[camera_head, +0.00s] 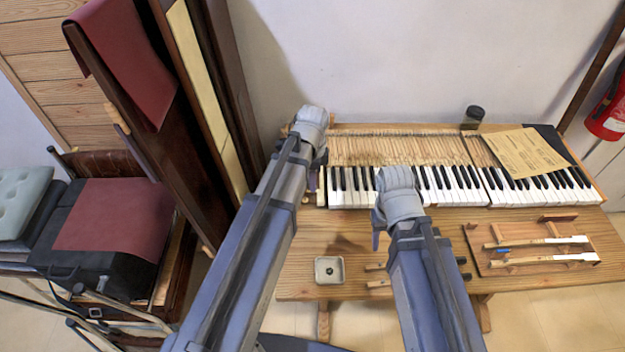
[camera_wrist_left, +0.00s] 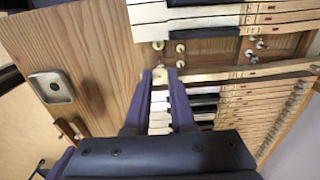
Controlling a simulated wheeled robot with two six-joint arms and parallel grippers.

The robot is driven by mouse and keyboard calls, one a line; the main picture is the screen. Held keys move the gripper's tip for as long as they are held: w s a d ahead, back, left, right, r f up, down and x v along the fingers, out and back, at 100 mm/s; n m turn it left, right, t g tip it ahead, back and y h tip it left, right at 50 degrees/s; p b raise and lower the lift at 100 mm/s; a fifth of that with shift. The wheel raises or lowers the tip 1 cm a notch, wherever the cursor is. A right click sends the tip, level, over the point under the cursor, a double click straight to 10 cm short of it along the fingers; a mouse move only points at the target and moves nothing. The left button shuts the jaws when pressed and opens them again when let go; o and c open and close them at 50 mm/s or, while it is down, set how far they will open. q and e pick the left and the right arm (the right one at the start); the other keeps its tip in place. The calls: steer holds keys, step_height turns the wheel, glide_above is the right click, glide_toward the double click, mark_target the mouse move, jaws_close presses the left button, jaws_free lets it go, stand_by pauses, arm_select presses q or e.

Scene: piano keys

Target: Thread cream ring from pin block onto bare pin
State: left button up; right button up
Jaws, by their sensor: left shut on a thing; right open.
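My left gripper (camera_head: 315,183) is at the left end of the keyboard (camera_head: 345,196). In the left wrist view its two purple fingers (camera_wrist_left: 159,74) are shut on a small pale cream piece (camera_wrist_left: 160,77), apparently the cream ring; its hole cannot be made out. Just beyond the fingertips, small pale round pieces (camera_wrist_left: 158,45) and (camera_wrist_left: 180,48) sit in a gap between the keys, apparently on pins. More small pin-like pieces (camera_wrist_left: 249,53) show further right. Which pin is bare cannot be told.
A metal dish (camera_head: 329,270) lies on the wooden table (camera_head: 300,285). Loose key sticks lie partly under my right arm. A board with removed keys (camera_head: 540,250) is at the right. A dark jar (camera_head: 473,117) and paper sheet (camera_head: 525,152) are at the back.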

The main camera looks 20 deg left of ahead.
arm_select(q)
steer(key=shift+f+b, duration=1.7)
steer(key=shift+f, duration=0.3)
arm_select(e)
steer(key=shift+f, duration=2.05)
arm_select(q)
steer(key=shift+f+b, duration=1.15)
arm_select(e)
steer(key=shift+f, duration=1.15)
arm_select(q)
steer(key=o, duration=0.3)
steer(key=shift+r, duration=0.1)
arm_select(e)
steer(key=shift+r, duration=0.1)
arm_select(q)
steer(key=shift+r+p, duration=1.05)
steer(key=shift+p, duration=0.1)
arm_select(e)
steer(key=shift+r, duration=1.1)
